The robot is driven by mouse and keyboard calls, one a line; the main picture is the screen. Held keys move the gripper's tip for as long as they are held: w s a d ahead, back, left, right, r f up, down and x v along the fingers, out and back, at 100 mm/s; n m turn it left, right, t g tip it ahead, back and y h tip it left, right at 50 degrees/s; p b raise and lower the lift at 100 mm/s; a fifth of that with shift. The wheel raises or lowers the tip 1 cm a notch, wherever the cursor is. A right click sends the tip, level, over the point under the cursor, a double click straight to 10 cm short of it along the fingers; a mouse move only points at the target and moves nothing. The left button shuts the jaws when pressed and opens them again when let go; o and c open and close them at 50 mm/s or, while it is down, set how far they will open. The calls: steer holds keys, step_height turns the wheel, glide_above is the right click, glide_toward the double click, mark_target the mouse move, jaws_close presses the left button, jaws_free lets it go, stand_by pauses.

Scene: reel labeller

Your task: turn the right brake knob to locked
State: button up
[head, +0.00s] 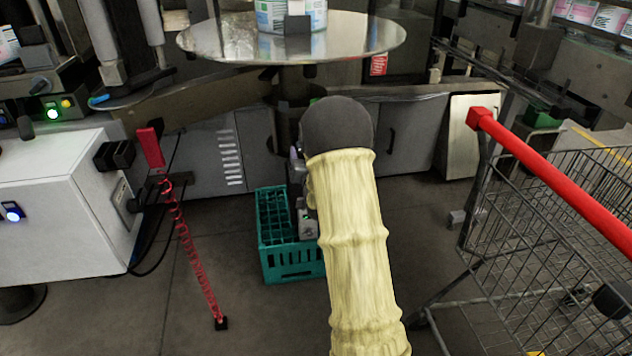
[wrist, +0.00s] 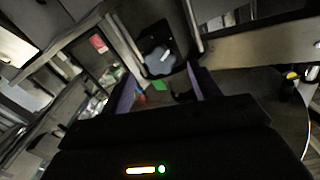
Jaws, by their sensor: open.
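I cannot make out the right brake knob for certain in either view. In the wrist view the two purple fingers of my gripper (wrist: 160,88) stand apart with a gap between them, and I see nothing held. Beyond them is a dark panel with a pale grey piece (wrist: 158,60) on it; I cannot tell what it is. In the head view my arm, in a cream sleeve, hides most of the gripper. A round metal disc (head: 225,42) with a labelled reel (head: 272,14) on it stands above and behind my arm.
A teal crate (head: 292,266) sits on the floor beside my arm. A wire cart (head: 540,215) with a red handle (head: 560,180) stands at the right. A white cabinet (head: 60,205) and a coiled red hose (head: 190,250) are at the left. Floor is bare in front.

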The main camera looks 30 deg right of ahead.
steer(key=v, duration=1.3)
steer(key=shift+s, duration=0.15)
steer(key=s+a+f+n+g+y, duration=0.3)
steer(key=s+a+f+g+y, duration=0.15)
steer(key=a+g, duration=0.4)
steer(key=s+a+n+g, duration=0.1)
steer(key=s+a+g, duration=0.25)
steer(key=s, duration=0.35)
steer(key=s+a+n+g, duration=0.2)
steer(key=s+a+g, duration=0.15)
steer(key=s, duration=0.35)
step_height(320, 180, up, 30)
steer(key=p, duration=3)
steer(key=shift+s+f+t, duration=0.2)
steer(key=shift+s+t, duration=0.05)
steer(key=shift+t, duration=0.1)
steer(key=shift+y, duration=0.25)
